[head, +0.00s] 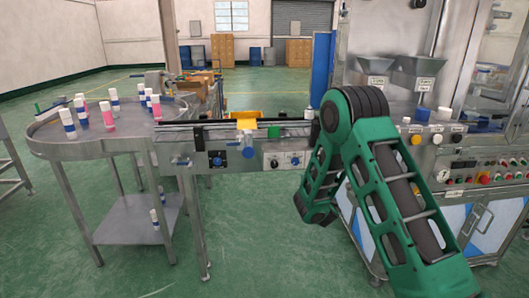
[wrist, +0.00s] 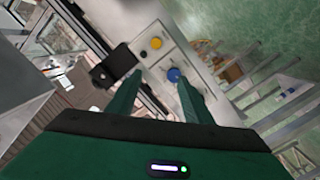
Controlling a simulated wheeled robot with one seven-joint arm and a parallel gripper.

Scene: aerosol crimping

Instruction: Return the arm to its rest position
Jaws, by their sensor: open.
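My green arm (head: 350,160) is raised and bent in the right half of the head view, in front of the machine. My gripper (wrist: 160,84) shows in the wrist view, with its two green fingers spread apart and nothing between them. Beyond the fingers are a light panel with a blue knob (wrist: 173,75) and a yellow button (wrist: 155,43). The gripper's fingers cannot be made out in the head view.
A round steel table (head: 50,140) with several white, blue and pink cans stands at the left. A conveyor (head: 180,135) runs from it towards the machine. The machine's control panel (head: 470,165) is at the right. Green floor in front is clear.

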